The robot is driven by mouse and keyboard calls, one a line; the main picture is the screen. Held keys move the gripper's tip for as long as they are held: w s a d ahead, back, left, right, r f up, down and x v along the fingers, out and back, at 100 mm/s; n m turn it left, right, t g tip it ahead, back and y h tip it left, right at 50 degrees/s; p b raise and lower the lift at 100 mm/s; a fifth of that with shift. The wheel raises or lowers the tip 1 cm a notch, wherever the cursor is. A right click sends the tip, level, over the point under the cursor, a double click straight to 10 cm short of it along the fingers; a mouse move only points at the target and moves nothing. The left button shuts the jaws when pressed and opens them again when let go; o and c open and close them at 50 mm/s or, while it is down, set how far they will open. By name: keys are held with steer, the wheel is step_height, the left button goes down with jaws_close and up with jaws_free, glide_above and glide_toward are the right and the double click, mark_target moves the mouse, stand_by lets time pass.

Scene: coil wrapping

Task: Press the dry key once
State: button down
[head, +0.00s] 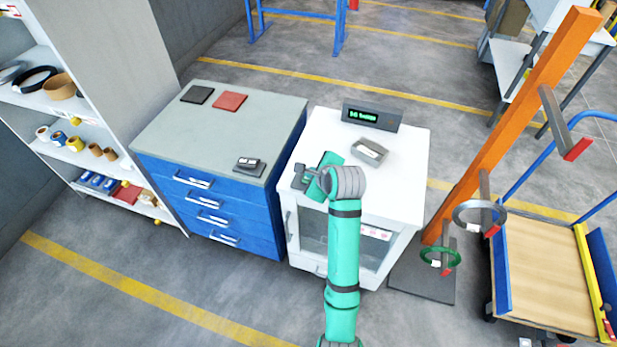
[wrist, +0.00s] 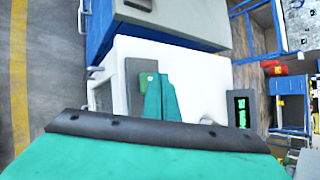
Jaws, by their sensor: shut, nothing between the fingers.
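A dark grey key panel (head: 301,183) lies at the left edge of the white cabinet top (head: 398,180), partly hidden by my arm. The key's lettering is too small to read, so I cannot tell which is the dry key.
A display (head: 372,117) with green text stands at the cabinet's back, and a small grey tray (head: 370,151) lies in front of it. A blue drawer unit (head: 215,200) stands left. An orange post (head: 500,135) with hanging coils stands right.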

steer(key=shift+f, duration=0.65)
stand_by(0.6)
steer(key=shift+r, duration=1.05)
steer(key=shift+r, duration=2.55)
